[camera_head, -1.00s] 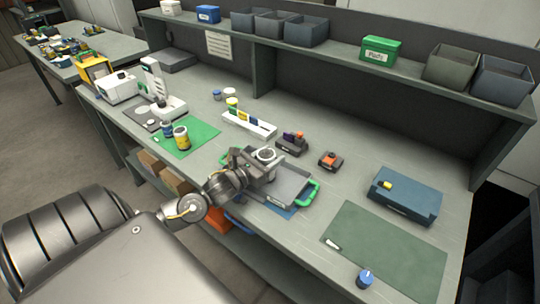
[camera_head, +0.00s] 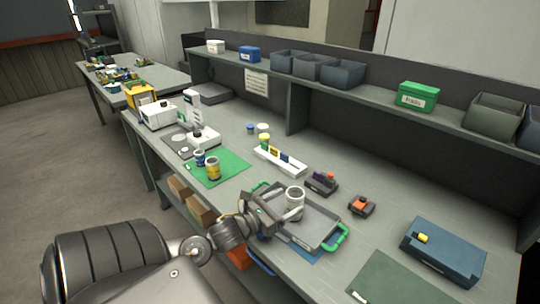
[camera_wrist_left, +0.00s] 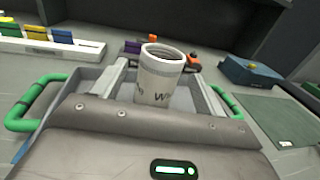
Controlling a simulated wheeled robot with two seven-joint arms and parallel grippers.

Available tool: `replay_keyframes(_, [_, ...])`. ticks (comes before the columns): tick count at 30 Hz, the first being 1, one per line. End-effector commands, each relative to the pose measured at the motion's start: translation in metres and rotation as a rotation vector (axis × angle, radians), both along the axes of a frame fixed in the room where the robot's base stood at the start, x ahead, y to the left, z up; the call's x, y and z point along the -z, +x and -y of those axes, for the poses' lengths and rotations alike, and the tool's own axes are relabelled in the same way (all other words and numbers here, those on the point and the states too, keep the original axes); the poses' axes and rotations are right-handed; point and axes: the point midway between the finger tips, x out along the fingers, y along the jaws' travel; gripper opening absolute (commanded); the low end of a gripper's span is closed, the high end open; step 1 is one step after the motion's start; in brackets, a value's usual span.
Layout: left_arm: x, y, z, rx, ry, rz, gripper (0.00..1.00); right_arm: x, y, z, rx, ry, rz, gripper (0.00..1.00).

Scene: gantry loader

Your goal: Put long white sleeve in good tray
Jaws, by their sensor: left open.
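The long white sleeve (camera_head: 295,203) is a whitish cylinder with a dark open top and dark lettering. It stands upright in the grey tray with green handles (camera_head: 322,238); it also shows in the left wrist view (camera_wrist_left: 158,80). No label naming this tray good is readable. My left gripper (camera_head: 277,212) is open at the tray. Its fingers lie on either side of the sleeve in the left wrist view (camera_wrist_left: 160,92), and I cannot tell whether they touch it. The gripper body hides part of the tray. My right gripper is not in view.
Behind the tray are a white rack with colored blocks (camera_head: 279,161), a dark holder (camera_head: 321,184) and an orange-topped block (camera_head: 361,205). A blue box (camera_head: 443,251) stands right. A green mat (camera_head: 221,168) with cups lies left. The dark green mat (camera_head: 398,280) is mostly bare.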

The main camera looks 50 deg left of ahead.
Motion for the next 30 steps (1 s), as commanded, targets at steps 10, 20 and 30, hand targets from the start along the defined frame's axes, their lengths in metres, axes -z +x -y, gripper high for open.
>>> replay_keyframes(10, [0.002,-0.054,-0.006,0.0,-0.001,-0.002,0.72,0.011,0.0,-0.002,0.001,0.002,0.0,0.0])
replay_keyframes(20, [-0.001,-0.065,-0.008,0.0,0.0,0.001,0.72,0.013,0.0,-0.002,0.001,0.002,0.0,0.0])
replay_keyframes(30, [-0.001,-0.065,-0.008,0.0,0.0,0.001,0.72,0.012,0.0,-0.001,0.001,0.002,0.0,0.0])
